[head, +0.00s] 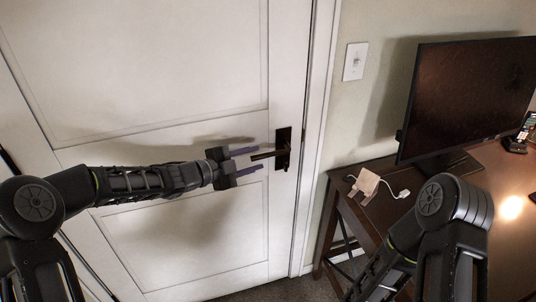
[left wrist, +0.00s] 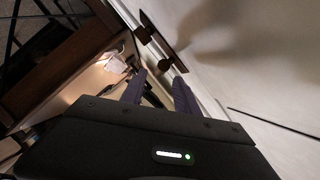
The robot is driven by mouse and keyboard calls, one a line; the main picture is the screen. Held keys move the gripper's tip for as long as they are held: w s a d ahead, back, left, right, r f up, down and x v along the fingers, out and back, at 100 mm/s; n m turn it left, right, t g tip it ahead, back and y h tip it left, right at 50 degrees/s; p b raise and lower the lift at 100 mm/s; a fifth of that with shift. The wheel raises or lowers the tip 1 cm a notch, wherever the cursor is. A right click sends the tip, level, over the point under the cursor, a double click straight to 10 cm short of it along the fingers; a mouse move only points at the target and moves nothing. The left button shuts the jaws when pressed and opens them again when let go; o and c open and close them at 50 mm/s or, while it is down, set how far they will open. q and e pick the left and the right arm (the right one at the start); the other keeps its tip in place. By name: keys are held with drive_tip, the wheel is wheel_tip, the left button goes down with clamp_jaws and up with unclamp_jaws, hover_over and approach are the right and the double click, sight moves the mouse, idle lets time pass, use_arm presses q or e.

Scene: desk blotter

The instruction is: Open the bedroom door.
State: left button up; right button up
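The white panelled door (head: 180,60) is closed in its frame. Its dark lever handle (head: 270,155) sits on a dark plate (head: 283,140) near the door's right edge, with the lever pointing left. My left gripper (head: 260,158) is open, with its two purple fingers pointing right. In the head view the lever's free end lies between the fingertips. In the left wrist view the lever (left wrist: 165,63) shows just beyond and between the fingertips (left wrist: 159,78); contact cannot be told. My right arm is at the lower right, and its gripper is out of view.
A dark wooden desk (head: 400,195) stands right of the door, with a monitor (head: 470,95), a small pale item with a white cable (head: 367,182) and a phone (head: 517,143). A light switch (head: 355,61) is on the wall. The floor before the door is carpeted.

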sight(262, 156)
use_arm(q)
drive_tip(key=p+x, duration=0.1)
drive_tip(key=x, duration=0.4)
drive_tip(key=shift+w+d, duration=0.2)
drive_tip(key=shift+d, duration=0.1)
drive_tip(key=shift+f, duration=0.1)
drive_tip(key=shift+c, duration=0.5)
clamp_jaws()
idle(0.5)
